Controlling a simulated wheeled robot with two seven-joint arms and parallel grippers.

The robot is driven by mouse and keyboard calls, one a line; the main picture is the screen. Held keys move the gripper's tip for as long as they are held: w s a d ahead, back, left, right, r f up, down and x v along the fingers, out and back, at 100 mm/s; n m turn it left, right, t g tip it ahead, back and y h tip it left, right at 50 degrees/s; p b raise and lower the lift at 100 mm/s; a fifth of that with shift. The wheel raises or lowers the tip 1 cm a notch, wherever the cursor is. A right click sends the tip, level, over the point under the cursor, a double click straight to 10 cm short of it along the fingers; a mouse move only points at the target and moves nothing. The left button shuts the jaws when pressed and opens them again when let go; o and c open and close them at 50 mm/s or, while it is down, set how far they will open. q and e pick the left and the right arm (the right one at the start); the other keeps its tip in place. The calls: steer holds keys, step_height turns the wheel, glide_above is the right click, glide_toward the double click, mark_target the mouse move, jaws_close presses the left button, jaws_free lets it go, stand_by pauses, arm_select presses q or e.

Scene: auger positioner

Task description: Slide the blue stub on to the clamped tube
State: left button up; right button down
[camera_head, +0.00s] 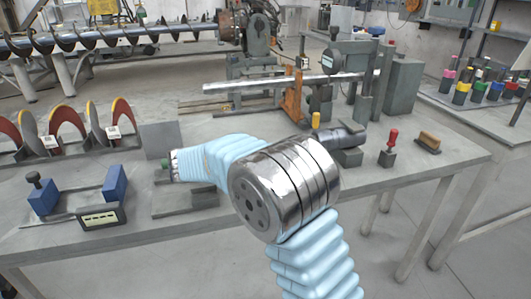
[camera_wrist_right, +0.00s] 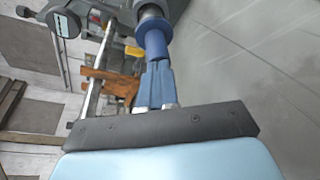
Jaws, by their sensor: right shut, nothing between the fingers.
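The bare metal tube (camera_head: 235,86) lies level across the back of the bench, held by an orange clamp (camera_head: 292,95). The tube (camera_wrist_right: 94,88) and orange clamp (camera_wrist_right: 122,85) also show in the right wrist view. There, the blue stub (camera_wrist_right: 156,42), with a wider collar, is in line with a grey cylindrical part above it. My right gripper (camera_wrist_right: 157,66) is shut and empty, its fingertips right at the stub's near end; I cannot tell whether they touch. In the head view my arm hides the right gripper. My left gripper is out of view.
A dial gauge (camera_head: 333,60) stands by the tube, with a grey block (camera_head: 404,86) to its right. Blue blocks (camera_head: 116,184) and a display (camera_head: 100,218) are at left.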

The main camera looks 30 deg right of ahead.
steer(key=shift+s+d, duration=0.25)
steer(key=shift+d, duration=0.7)
steer(key=shift+s+d, duration=0.1)
steer(key=shift+d, duration=0.3)
steer(key=shift+s+d, duration=0.15)
steer(key=shift+d, duration=0.45)
